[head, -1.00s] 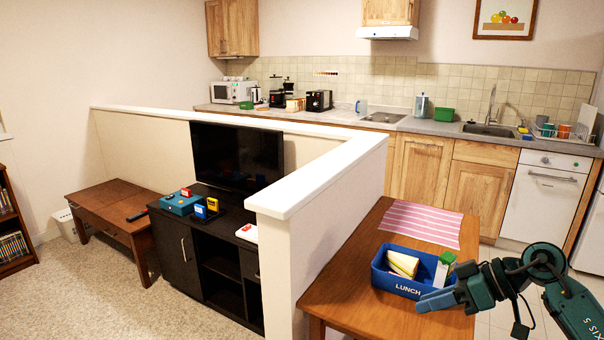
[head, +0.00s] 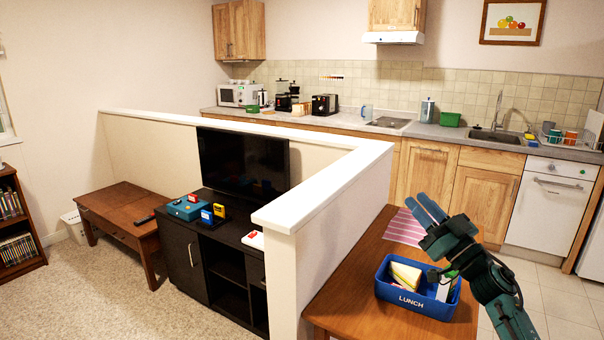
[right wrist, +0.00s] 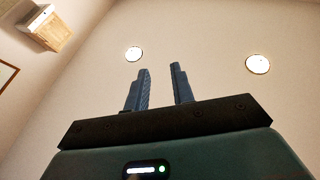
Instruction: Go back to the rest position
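My right gripper (head: 425,209) is raised above the wooden table at the right of the head view, over the striped cloth and the back of the lunch box. Its two blue fingers are apart with nothing between them. The right wrist view shows the same open fingers (right wrist: 159,88) pointing up toward the ceiling. My right forearm rises from the lower right and hides part of the table and of the box's right side. My left gripper is not in view.
A blue lunch box (head: 416,302) with a sandwich (head: 405,274) and a carton inside stands on the wooden table (head: 345,290). A pink striped cloth (head: 403,228) lies behind it. A white-topped half wall (head: 325,185) borders the table on the left. Kitchen counters run behind.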

